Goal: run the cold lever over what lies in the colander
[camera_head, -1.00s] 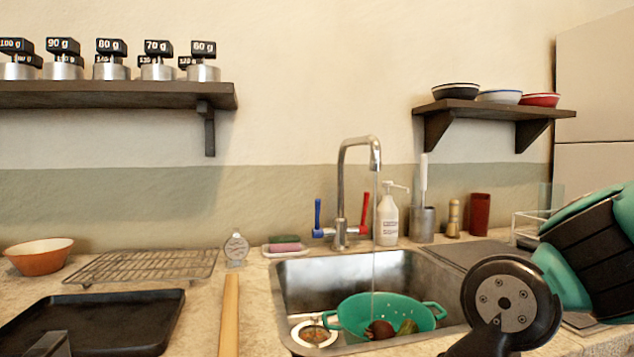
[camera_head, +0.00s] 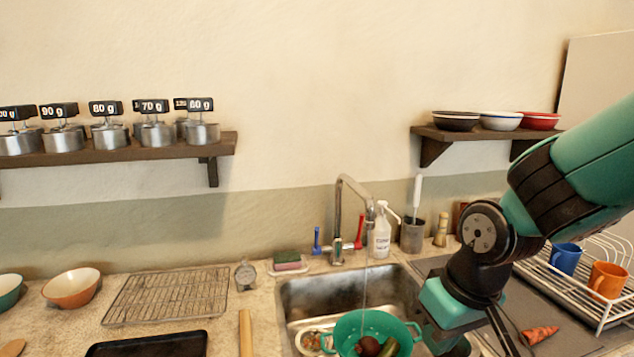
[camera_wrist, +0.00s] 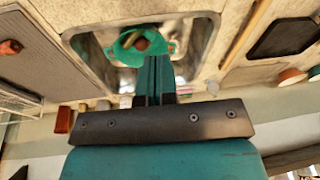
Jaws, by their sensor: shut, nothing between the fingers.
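The tap (camera_head: 341,215) stands behind the sink, with a blue lever (camera_head: 317,241) on its left and a red lever (camera_head: 359,232) on its right. Both levers stand roughly upright. A thin stream of water falls from the spout into the green colander (camera_head: 346,326) in the sink. A dark reddish round item (camera_head: 368,346) and a green item (camera_head: 390,347) lie in the colander. My gripper (camera_wrist: 160,62) is shut and empty, pointing toward the sink in the wrist view, apart from the levers. In the head view my arm hides the sink's right side.
A soap bottle (camera_head: 382,236) stands right of the tap, and a utensil pot (camera_head: 412,235) beyond it. A sponge dish (camera_head: 288,264) is left of the tap. A dish rack (camera_head: 600,312) with mugs stands at right. Shelves hang above; the wall between them is clear.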

